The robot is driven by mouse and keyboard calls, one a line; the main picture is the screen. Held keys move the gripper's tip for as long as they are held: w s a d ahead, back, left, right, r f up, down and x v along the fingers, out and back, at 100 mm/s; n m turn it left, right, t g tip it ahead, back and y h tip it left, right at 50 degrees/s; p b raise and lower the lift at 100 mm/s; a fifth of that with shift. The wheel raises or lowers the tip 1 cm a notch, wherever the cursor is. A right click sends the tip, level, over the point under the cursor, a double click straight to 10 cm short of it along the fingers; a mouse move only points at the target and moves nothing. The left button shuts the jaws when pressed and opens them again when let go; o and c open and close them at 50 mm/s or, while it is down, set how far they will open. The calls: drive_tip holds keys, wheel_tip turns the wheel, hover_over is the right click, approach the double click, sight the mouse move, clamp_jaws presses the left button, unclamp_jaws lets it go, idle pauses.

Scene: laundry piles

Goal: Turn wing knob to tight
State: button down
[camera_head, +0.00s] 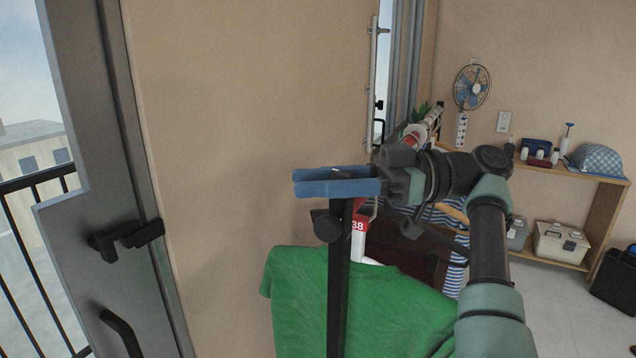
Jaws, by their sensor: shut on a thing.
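A slim black upright post (340,275) stands in front of me. A dark rounded knob (326,226) juts from its left side near the top. My gripper (312,183) reaches in from the right, its blue fingers level and pointing left across the post's top, above the rounded knob. The fingers are shut on a small part there, which looks like the wing knob; they hide nearly all of it. Its wing angle and how tight it sits cannot be seen.
A red tag (358,226) marked 38 and striped clothes are behind. A grey door frame (120,200) with black handles is at the left. A wooden shelf (605,225) stands at the right; bare wall is behind my gripper.

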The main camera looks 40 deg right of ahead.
drive_tip(key=shift+s+a+f+g+y, duration=0.1)
drive_tip(key=shift+f+g+y, duration=0.2)
drive_tip(key=shift+g, duration=0.1)
drive_tip(key=c, duration=0.5)
unclamp_jaws()
drive_tip(key=shift+r, duration=0.1)
